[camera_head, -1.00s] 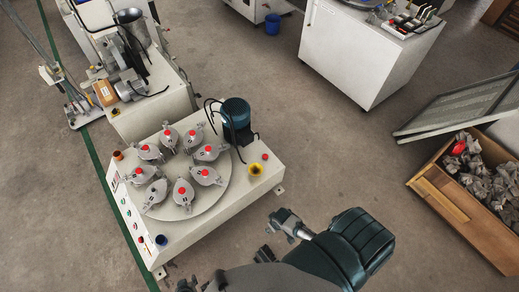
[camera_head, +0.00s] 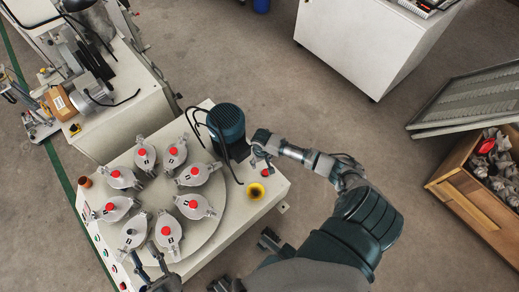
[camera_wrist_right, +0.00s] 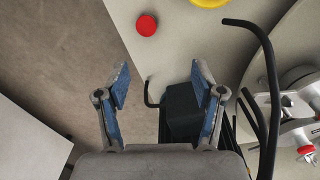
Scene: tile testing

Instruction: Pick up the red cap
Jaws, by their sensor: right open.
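A small round red cap (camera_head: 265,172) lies on the light machine top near its right corner, beside a yellow cup (camera_head: 255,191). In the right wrist view, the red cap (camera_wrist_right: 146,25) lies beyond the fingertips, with the yellow cup (camera_wrist_right: 208,2) to its right. My right gripper (camera_head: 262,152) is just above and to the left of the cap. Its two blue-padded fingers (camera_wrist_right: 160,85) are apart with nothing between them. My left gripper (camera_head: 150,264) is at the bottom edge over the front of the machine, too small and cut off to tell its opening.
A round turntable (camera_head: 190,238) carries several grey fixtures, most with red tops; one (camera_head: 133,233) shows no red top. A dark motor (camera_head: 227,124) with black hoses (camera_head: 205,125) stands close to my right gripper. A wooden crate (camera_head: 470,205) of grey parts is at right.

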